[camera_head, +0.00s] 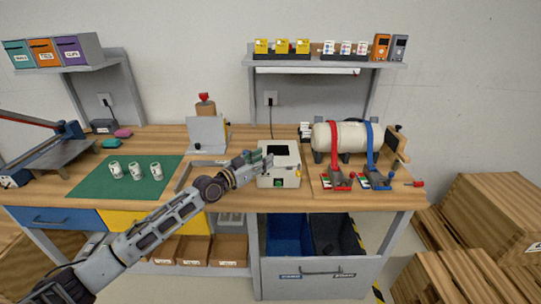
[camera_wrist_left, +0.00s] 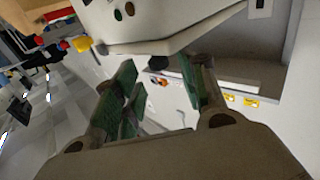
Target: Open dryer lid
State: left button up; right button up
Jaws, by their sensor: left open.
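The dryer (camera_head: 291,180) is a small white box on the wooden bench, right of centre in the head view. Its top, with a dark square patch on it, faces up; I cannot tell whether that patch is a window in the lid or an opening. My left gripper (camera_head: 254,157) reaches in from the left and is at the dryer's left upper edge. In the left wrist view the green-padded fingers of the gripper (camera_wrist_left: 163,92) are apart with nothing clearly between them. The dryer's pale casing (camera_wrist_left: 175,25) with round buttons is just beyond the fingertips. My right gripper is out of view.
A white tank (camera_head: 345,135) with red and blue clamps stands right of the dryer. A green mat (camera_head: 90,188) with white cans lies to the left. A grey box (camera_head: 207,133) stands behind my arm. A shelf (camera_head: 325,62) hangs above. Wooden crates (camera_head: 500,215) stand at the right.

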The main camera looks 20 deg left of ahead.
pick_arm(q)
jog(key=shift+x, duration=1.1)
jog(key=shift+w+d, duration=0.25)
jog(key=shift+w, duration=0.25)
jog(key=shift+w+d, duration=0.25)
jog(key=shift+w, duration=0.15)
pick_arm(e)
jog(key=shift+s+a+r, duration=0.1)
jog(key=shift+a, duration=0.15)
pick_arm(q)
grip_shut()
jog(key=shift+w+r, duration=0.1)
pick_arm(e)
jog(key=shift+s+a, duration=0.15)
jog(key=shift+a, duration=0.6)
